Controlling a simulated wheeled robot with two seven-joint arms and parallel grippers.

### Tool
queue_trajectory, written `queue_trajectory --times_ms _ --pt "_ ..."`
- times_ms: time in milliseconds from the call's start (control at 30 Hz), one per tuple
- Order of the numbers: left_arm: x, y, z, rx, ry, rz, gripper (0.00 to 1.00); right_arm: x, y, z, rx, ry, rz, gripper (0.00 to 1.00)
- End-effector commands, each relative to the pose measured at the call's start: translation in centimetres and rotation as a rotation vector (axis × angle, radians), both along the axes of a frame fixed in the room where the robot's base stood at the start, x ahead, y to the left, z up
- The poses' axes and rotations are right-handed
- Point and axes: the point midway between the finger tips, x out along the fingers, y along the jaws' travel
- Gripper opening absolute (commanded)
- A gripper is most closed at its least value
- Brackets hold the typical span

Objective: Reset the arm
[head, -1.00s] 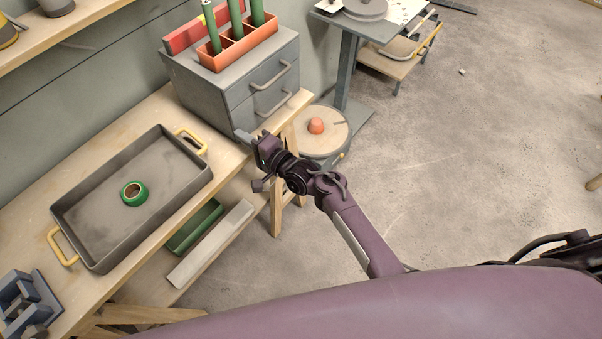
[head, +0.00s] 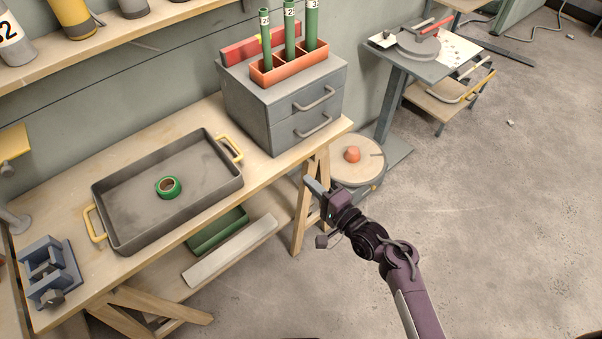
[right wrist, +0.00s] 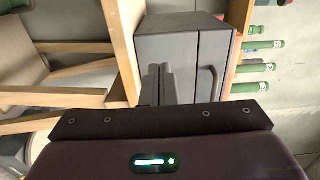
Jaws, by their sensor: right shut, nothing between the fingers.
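My right gripper (head: 314,186) is in the head view, in the air in front of the workbench's right end. It is shut and empty. In the right wrist view its closed fingers (right wrist: 157,85) show in front of the grey drawer cabinet (right wrist: 183,48). My left gripper is in neither view now.
The workbench (head: 70,244) carries a grey tray (head: 104,187) with a green tape roll (head: 168,187), a blue-grey vise (head: 48,272) and the drawer cabinet (head: 246,97) under an orange holder (head: 262,79) of green tubes. A round wooden reel (head: 352,170) stands beside the bench. Floor at right is open.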

Motion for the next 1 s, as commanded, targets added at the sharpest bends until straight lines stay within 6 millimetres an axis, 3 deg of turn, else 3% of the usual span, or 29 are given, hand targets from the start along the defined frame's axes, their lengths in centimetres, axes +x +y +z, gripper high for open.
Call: queue_trajectory --times_ms 233,367,467,600,667,800,1000 --pt "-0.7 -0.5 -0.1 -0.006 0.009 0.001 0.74 -0.8 -0.5 -0.2 -0.005 0.002 0.001 0.00" --pt "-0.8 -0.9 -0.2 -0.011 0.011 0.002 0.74 -1.4 -0.9 -3.6 -0.089 0.033 -0.015 0.00" --pt "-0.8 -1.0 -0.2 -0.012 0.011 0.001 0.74 -3.0 -1.6 -9.3 -0.243 0.083 -0.027 0.00" --pt "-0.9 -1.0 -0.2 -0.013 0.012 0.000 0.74 -7.4 -3.4 -18.9 -0.531 0.173 0.000 0.00" --pt "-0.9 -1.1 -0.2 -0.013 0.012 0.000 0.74 -9.8 -4.4 -22.6 -0.655 0.211 0.032 0.00" --pt "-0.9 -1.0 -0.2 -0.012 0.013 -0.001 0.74 -16.8 -7.2 -30.5 -0.932 0.297 0.149 0.00" --pt "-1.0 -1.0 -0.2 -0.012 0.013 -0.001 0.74 -28.5 -12.3 -38.7 -1.282 0.407 0.412 0.00"
